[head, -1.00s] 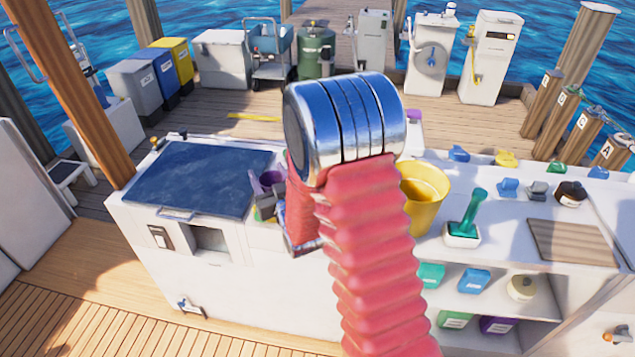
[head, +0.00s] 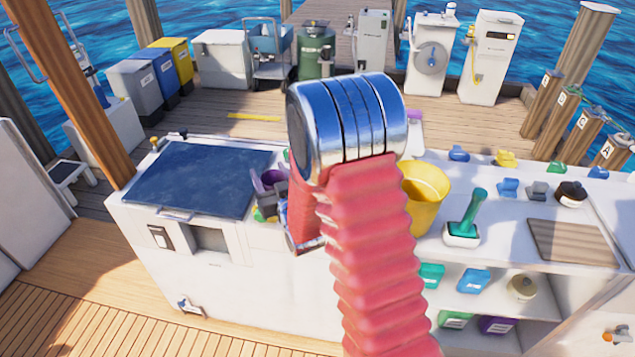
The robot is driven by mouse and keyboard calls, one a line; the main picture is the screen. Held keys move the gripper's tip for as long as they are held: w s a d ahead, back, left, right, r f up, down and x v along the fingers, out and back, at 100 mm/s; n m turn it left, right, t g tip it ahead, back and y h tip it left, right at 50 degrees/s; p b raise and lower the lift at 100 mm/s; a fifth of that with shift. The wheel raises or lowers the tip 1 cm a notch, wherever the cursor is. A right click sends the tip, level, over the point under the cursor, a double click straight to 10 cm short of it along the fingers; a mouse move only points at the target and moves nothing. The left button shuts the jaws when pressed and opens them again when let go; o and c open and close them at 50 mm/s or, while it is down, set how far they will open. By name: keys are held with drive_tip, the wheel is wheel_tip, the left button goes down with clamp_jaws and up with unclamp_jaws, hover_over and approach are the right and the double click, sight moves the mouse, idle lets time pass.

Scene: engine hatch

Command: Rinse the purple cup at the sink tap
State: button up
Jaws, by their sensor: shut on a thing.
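My gripper (head: 269,197) shows partly in the head view, just left of my red sleeved arm. It is shut on the purple cup (head: 271,179), whose rim shows above the grey fingers. The cup is over the white counter, just right of the dark blue hatch lid. My arm hides part of the gripper and the area behind it. I cannot make out a sink basin or a tap for certain.
The blue hatch lid (head: 203,178) lies closed on the counter. A yellow bucket (head: 424,195) and a green-handled brush in a holder (head: 462,230) stand right of my arm. Several small coloured items line the counter's back right. Shelves below hold more items.

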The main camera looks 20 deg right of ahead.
drive_tip(key=shift+s+a, duration=0.2)
drive_tip(key=shift+a, duration=0.2)
drive_tip(key=shift+d, duration=0.1)
idle(0.4)
drive_tip(key=shift+w+d, duration=0.15)
drive_tip(key=shift+d, duration=0.15)
drive_tip(key=shift+w+d, duration=0.1)
drive_tip(key=shift+d, duration=0.05)
drive_tip(key=shift+s+a, duration=0.25)
drive_tip(key=shift+a, duration=0.3)
idle(2.5)
drive_tip(key=shift+w+d, duration=0.25)
drive_tip(key=shift+d, duration=0.3)
idle(0.5)
drive_tip(key=shift+s+a, duration=0.25)
drive_tip(key=shift+a, duration=0.3)
idle(0.4)
drive_tip(key=shift+s, duration=0.15)
idle(0.4)
drive_tip(key=s+d, duration=0.3)
drive_tip(key=s, duration=0.4)
drive_tip(key=shift+d, duration=0.15)
idle(0.6)
